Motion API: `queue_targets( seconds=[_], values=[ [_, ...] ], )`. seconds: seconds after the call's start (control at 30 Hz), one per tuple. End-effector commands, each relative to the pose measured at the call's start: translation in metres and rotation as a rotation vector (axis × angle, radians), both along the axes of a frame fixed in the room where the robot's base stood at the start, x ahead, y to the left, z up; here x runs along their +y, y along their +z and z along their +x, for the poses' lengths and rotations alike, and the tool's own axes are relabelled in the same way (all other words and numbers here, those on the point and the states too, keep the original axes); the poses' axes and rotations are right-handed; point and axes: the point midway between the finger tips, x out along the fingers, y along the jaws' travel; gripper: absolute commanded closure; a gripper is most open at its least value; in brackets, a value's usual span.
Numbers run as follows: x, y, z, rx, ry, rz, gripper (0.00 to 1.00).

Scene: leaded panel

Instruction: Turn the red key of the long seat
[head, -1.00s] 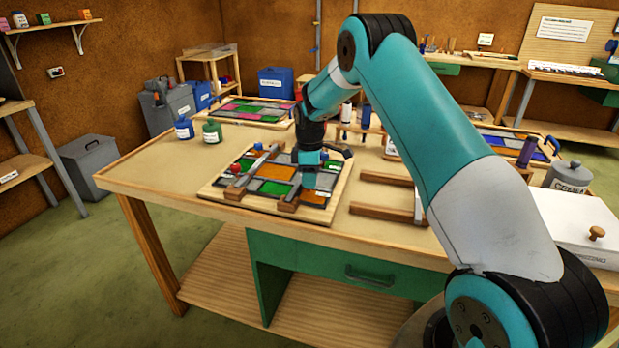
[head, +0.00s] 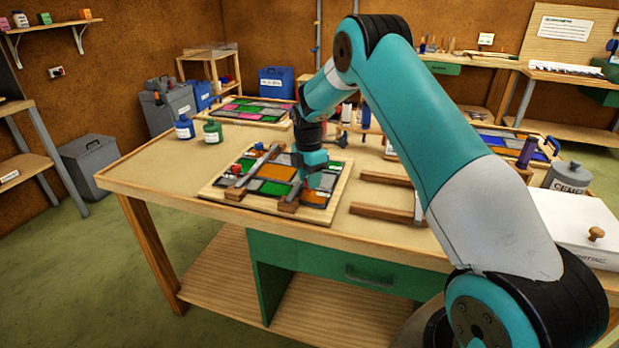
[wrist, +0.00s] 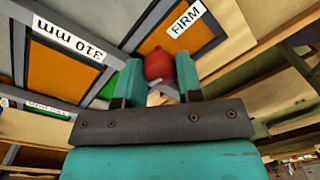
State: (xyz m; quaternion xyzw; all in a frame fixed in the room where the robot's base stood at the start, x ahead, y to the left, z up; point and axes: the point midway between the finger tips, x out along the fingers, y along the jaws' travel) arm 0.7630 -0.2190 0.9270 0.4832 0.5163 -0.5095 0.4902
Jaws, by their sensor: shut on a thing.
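My gripper (wrist: 159,82) is shut on a red rounded key (wrist: 158,65), which sits between its two teal fingers in the wrist view. In the head view my gripper (head: 310,172) is low over the right part of the leaded panel (head: 262,190), and it hides the held key there. A label reading "310 mm" (wrist: 68,38) lies left of the key in the wrist view, and a label reading "FIRM" (wrist: 186,18) lies above right of it. Another red knob (head: 237,168) shows at the panel's left side.
The panel board lies on a wooden workbench (head: 160,185). A wooden frame (head: 385,179) lies right of the panel. A blue bottle (head: 184,128) and a green bottle (head: 212,132) stand behind it to the left. A grey can (head: 568,178) and a white box are at the right.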

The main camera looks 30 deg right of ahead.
Motion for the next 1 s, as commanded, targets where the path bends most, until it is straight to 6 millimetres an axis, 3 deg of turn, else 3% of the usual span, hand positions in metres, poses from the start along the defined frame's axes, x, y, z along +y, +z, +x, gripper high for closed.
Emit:
queue_targets(
  seconds=[0.47,0.5,0.6,1.0],
  values=[
    [-0.0007,0.0013,0.0006,-0.003,0.015,-0.001,0.9],
    [-0.0007,0.0013,0.0006,-0.003,0.015,-0.001,0.64],
    [-0.0006,0.0012,0.0005,-0.002,0.015,-0.001,0.41],
    [-0.0001,0.008,0.0013,-0.004,0.015,-0.001,0.41]
  ],
)
